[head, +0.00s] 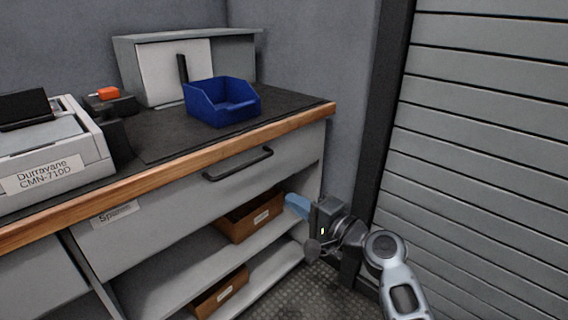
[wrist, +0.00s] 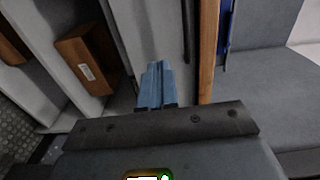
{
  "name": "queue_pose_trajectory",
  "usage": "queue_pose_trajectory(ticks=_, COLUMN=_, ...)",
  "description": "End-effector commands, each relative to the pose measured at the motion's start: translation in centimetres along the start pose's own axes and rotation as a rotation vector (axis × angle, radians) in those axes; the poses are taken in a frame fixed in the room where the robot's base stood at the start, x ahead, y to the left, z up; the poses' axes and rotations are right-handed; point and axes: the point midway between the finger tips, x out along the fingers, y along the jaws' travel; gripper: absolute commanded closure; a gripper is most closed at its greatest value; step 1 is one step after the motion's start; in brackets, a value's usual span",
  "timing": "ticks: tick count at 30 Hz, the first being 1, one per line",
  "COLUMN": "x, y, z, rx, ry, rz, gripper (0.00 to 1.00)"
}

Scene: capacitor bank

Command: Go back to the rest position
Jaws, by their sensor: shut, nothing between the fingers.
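My gripper (head: 296,205) is in the head view at lower right, in front of the right end of the workbench and below its top edge. Its blue fingers are together, with nothing between them. In the wrist view the shut blue fingers (wrist: 154,84) point toward the bench front, close to the wooden edge (wrist: 208,50) in the picture. My arm reaches in from the lower right of the head view.
A blue bin (head: 222,104) stands on the bench top, near a grey cabinet (head: 185,65). A labelled machine (head: 45,150) is at left. Cardboard boxes (head: 250,218) sit on open shelves under a drawer handle (head: 238,163). A slatted shutter (head: 490,130) is at right.

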Motion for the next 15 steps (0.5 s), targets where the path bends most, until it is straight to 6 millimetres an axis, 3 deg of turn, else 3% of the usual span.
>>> queue_pose_trajectory(ticks=5, x=-4.7, y=6.0, z=1.8, rx=-0.070, ry=0.097, rz=0.085, gripper=1.00)
queue_pose_trajectory(ticks=9, x=-9.9, y=10.5, z=3.7, rx=-0.164, ry=0.191, rz=0.173, gripper=1.00)
queue_pose_trajectory(ticks=15, x=-18.1, y=14.9, z=6.8, rx=-0.319, ry=0.305, rz=0.299, gripper=1.00)
